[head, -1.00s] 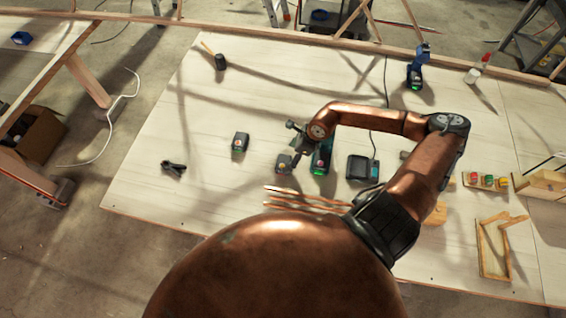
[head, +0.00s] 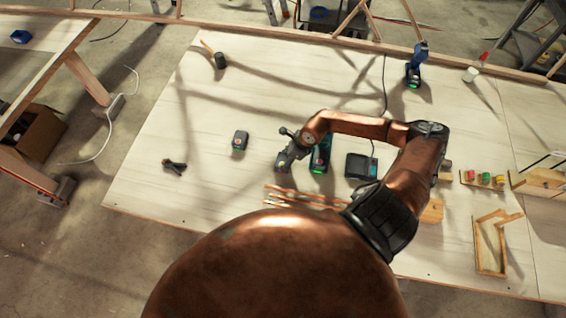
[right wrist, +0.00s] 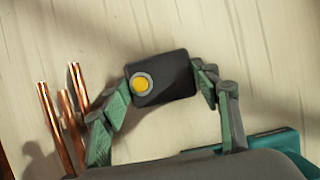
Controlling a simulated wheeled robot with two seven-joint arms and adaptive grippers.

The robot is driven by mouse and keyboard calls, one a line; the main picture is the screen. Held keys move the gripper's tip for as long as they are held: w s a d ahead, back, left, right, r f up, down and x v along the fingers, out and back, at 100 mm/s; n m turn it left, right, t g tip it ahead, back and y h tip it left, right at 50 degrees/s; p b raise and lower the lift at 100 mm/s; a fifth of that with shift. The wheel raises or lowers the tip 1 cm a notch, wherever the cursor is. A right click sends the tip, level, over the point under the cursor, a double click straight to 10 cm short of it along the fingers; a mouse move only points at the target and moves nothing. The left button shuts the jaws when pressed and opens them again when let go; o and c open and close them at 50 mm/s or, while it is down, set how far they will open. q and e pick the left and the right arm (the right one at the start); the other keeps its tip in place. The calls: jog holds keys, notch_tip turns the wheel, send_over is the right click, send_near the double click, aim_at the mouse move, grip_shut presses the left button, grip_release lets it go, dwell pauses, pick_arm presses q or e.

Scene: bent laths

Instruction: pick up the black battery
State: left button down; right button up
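A black battery (right wrist: 172,80) with a yellow round spot lies on the pale tabletop, between the fingers of my right gripper (right wrist: 158,84) in the right wrist view. The fingers are spread on either side of it. The right fingertip is close to its edge; contact cannot be told. In the head view my right gripper (head: 284,162) hides the battery. Another dark block (head: 240,141), similar in size, stands to its left. My left gripper is not in view.
A teal-and-black device (head: 320,158) stands just right of my right gripper, with a black charger-like box (head: 362,167) beyond it. Copper-coloured strips (head: 300,197) lie close by; they also show in the right wrist view (right wrist: 60,125). A black clamp (head: 174,165) lies left. The table's upper left is mostly clear.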

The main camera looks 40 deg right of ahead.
jog(key=c, duration=0.9)
jog(key=shift+r, duration=0.1)
